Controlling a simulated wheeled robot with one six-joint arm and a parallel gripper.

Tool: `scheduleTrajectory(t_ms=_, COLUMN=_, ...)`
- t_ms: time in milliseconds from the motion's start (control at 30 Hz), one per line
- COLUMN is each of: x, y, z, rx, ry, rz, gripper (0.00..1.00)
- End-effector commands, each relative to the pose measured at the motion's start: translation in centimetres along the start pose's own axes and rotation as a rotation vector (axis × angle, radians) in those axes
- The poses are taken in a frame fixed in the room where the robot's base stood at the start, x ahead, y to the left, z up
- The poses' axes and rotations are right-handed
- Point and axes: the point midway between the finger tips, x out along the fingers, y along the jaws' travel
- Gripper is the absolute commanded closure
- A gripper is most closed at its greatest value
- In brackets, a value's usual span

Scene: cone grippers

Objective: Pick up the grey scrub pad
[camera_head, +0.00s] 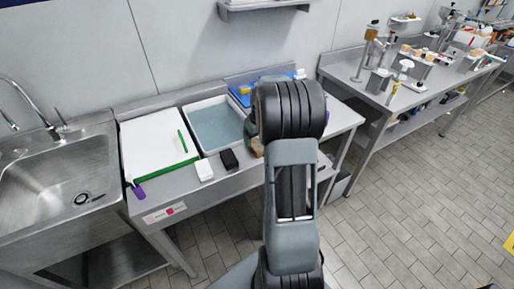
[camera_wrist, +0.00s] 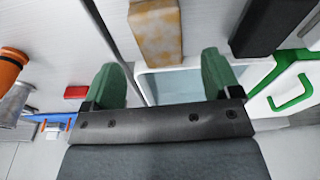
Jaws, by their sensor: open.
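A dark grey block, which looks like the scrub pad (camera_head: 229,159), lies on the steel counter in front of the water basin in the head view. In the wrist view the dark pad (camera_wrist: 266,26) is at the top right, cut off by the frame edge. My gripper (camera_wrist: 160,62) has two green fingers, spread apart with nothing between them. The pad lies beyond and to the right of the right finger, apart from it. In the head view my arm hides the gripper.
A yellow-brown sponge (camera_wrist: 155,30) lies left of the pad in the wrist view. A white block (camera_head: 204,170) lies left of it in the head view. The water basin (camera_head: 192,108) and a white board (camera_head: 150,140) with green edge stand behind.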

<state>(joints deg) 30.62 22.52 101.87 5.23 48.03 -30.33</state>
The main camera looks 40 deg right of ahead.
Motion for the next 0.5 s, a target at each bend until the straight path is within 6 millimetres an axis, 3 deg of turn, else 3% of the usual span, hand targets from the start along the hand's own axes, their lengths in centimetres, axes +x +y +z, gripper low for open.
scheduleTrajectory(t_ms=500, x=5.1, y=-0.1, z=0.2, rx=-0.001, ry=-0.001, rz=-0.001, gripper=0.17)
